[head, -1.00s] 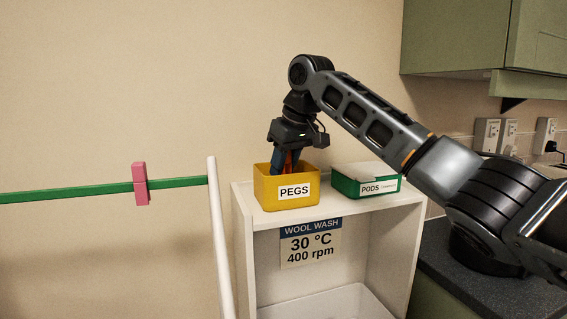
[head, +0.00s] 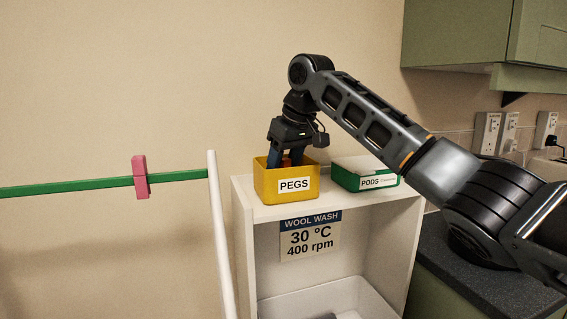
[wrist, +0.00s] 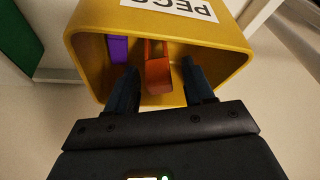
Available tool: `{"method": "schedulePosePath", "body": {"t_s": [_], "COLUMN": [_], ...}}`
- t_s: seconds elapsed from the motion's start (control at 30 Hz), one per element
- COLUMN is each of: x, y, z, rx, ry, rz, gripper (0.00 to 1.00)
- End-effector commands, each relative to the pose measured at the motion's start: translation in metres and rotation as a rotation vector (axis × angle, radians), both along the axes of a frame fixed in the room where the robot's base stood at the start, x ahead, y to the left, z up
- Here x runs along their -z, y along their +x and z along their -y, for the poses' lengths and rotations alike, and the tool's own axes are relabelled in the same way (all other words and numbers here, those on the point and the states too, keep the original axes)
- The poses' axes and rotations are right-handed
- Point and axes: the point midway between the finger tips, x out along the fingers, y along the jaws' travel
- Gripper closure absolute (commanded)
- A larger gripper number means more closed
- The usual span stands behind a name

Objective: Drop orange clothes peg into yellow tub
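The yellow tub (head: 268,189), labelled PEGS, stands on top of the white shelf unit. My gripper (head: 286,160) points down into its mouth. In the wrist view my gripper (wrist: 160,84) is open, with a finger on each side of the orange clothes peg (wrist: 158,72) and a gap on both sides. The peg is inside the tub (wrist: 88,22); whether it rests on the bottom is hard to tell. In the head view only a bit of the orange peg (head: 286,162) shows between the fingers above the rim. A purple peg (wrist: 118,48) is also inside the tub.
A green box (head: 346,182) labelled PODS stands right of the tub on the white shelf unit (head: 239,206). A pink peg (head: 140,178) hangs on a green rail (head: 75,188) at left, near a white post (head: 220,230). Green cupboards (head: 455,40) are at upper right.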

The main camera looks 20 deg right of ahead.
Motion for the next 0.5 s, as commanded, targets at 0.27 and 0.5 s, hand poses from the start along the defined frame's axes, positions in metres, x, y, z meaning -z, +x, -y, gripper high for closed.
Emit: {"method": "schedulePosePath", "body": {"t_s": [0.27,0.5], "x": [-0.001,-0.024], "y": [0.0,-0.004], "z": [0.0,0.002], "rx": [0.0,-0.001], "ry": [0.0,0.0], "rz": [0.0,0.002], "gripper": [0.46,0.46]}}
